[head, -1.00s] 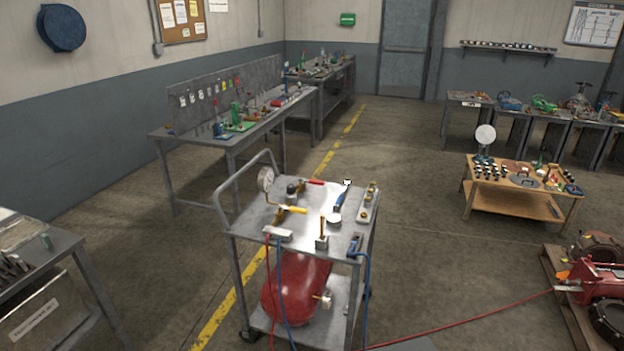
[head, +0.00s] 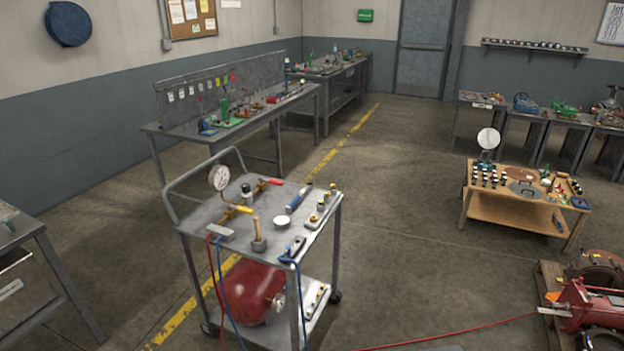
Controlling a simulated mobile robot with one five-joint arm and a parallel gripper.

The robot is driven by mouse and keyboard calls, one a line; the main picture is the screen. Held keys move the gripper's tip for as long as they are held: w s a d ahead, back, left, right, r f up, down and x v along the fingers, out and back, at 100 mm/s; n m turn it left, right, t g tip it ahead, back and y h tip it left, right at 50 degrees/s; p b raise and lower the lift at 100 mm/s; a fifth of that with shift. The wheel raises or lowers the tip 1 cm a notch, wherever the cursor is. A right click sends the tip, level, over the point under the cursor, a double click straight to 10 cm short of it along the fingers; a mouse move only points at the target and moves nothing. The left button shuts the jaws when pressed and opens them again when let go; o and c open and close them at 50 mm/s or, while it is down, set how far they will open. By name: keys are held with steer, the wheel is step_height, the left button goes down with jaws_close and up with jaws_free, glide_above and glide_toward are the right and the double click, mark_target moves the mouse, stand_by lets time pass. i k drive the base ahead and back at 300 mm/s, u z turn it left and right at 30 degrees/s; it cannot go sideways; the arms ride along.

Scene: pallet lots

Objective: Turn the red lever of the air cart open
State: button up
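The air cart (head: 215,196) stands left of the middle in the head view, a grey metal trolley with a push handle at its far left. The red lever (head: 272,181) is near the far edge of its top. It lies roughly level and points right, from a small valve whose details are too small to tell. A yellow lever (head: 240,209) lies nearer to me on the same top. A round pressure gauge (head: 219,179) stands at the cart's left. A red air tank (head: 247,291) sits on the lower shelf. My gripper is not in view.
A red hose (head: 440,333) runs along the floor to a pallet with a red machine (head: 587,300) at right. A low wooden table (head: 515,208) stands at right, workbenches (head: 245,122) behind. The floor between cart and wooden table is clear.

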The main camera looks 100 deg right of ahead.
mark_target(271, 181)
steer(key=k, duration=0.15)
steer(key=z, duration=2.05)
steer(key=i, duration=1.5)
